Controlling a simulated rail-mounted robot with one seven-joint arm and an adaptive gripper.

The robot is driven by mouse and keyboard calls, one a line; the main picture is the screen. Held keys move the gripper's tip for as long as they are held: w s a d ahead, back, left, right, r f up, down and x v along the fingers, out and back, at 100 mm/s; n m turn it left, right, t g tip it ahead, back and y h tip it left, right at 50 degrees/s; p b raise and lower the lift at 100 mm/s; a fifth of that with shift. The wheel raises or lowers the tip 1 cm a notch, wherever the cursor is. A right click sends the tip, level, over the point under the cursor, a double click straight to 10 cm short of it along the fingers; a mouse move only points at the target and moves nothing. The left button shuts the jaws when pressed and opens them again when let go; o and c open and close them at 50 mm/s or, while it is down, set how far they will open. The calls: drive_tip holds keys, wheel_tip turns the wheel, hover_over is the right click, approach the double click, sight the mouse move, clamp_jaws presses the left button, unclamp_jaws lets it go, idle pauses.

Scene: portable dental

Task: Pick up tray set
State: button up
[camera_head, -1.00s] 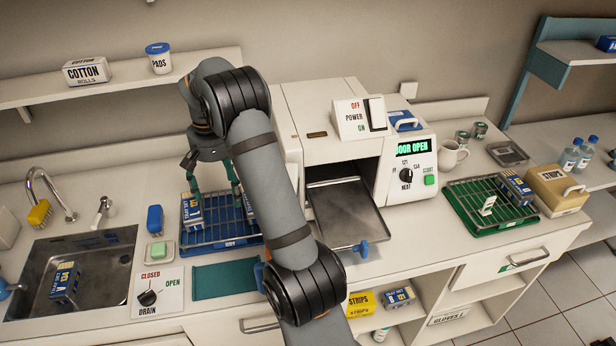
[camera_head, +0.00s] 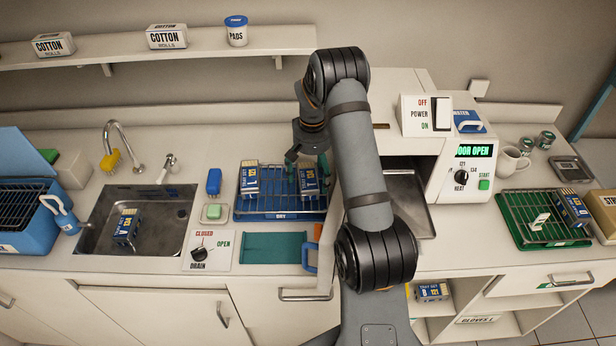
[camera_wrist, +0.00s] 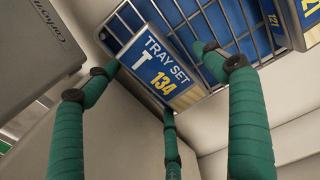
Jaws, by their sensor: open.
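A tray set (camera_head: 309,184), a blue and white block, stands at the right end of the blue wire rack (camera_head: 282,217). In the wrist view this tray set (camera_wrist: 160,70) reads "TRAY SET T 134". My gripper (camera_head: 306,168) is over it, open, with its green fingers around the block; whether they touch it is unclear. Another tray set (camera_head: 250,181) stands at the rack's left end and shows at the wrist view's upper right (camera_wrist: 292,20). More tray sets are in the sink (camera_head: 126,227), in the green rack (camera_head: 571,207) and on the lower shelf (camera_head: 431,291).
The sterilizer (camera_head: 470,178) reads "DOOR OPEN", and its tray (camera_head: 413,215) sticks out right of my arm. A teal mat (camera_head: 262,248) lies before the blue rack. A soap dish (camera_head: 213,213) and a blue brush (camera_head: 213,182) stand left of it.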

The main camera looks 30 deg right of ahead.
sight(312, 175)
drive_tip(key=shift+f, duration=0.4)
drive_tip(key=shift+c, duration=0.7)
drive_tip(key=c, duration=1.3)
wheel_tip(312, 175, up, 10)
drive_tip(key=shift+r+b, duration=0.1)
drive_tip(key=shift+b, duration=0.95)
drive_tip(key=shift+c, duration=0.2)
